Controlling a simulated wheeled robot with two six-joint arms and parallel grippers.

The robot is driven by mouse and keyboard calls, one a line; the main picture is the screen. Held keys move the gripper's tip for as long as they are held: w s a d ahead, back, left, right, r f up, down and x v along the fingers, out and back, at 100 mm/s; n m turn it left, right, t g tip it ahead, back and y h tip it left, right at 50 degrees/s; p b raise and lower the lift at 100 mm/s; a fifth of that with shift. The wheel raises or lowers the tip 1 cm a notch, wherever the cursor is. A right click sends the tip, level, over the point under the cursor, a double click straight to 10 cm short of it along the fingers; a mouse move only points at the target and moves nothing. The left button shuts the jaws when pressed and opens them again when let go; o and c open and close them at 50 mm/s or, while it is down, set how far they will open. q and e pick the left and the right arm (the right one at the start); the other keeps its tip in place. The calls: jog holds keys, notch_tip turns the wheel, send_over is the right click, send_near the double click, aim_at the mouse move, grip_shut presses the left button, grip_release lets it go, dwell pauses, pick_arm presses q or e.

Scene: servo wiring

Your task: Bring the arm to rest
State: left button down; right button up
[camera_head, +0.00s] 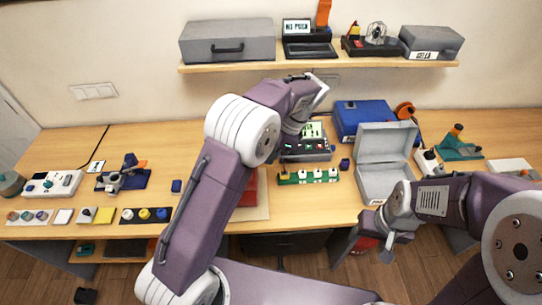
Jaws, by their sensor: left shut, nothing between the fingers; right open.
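My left arm rises from the bottom and bends over the middle of the table. Its gripper (293,130) is shut and empty, pointing down near the dark servo box (306,150) with small lit indicators; its fingertips are largely hidden behind my own wrist, so I cannot tell whether it touches anything. My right arm comes in from the right. Its gripper (366,248) is open, in front of the table's front edge, below the open grey case (385,152). A green strip with several white-topped parts (308,176) lies in front of the servo box.
The wooden table (210,147) holds a blue case (362,117), a white panel (50,184), a blue-based fixture (124,181) and several small parts at the left. A red item (249,190) is partly hidden by my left arm. A shelf (300,64) with cases hangs above.

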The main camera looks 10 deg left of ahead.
pick_arm(q)
jog(key=s+a+f+n+h+b, duration=0.1)
jog(key=s+a+f+n+b, duration=0.15)
jog(key=s+a+b, duration=0.4)
jog(key=s+f+n+t+h+b, duration=0.2)
jog(key=s+f+n+h+b, duration=0.1)
jog(key=s+f+n, duration=0.8)
jog(key=shift+s+f+n, duration=0.2)
jog(key=shift+f+n, duration=0.35)
jog(key=shift+n, duration=0.4)
jog(key=shift+s, duration=0.1)
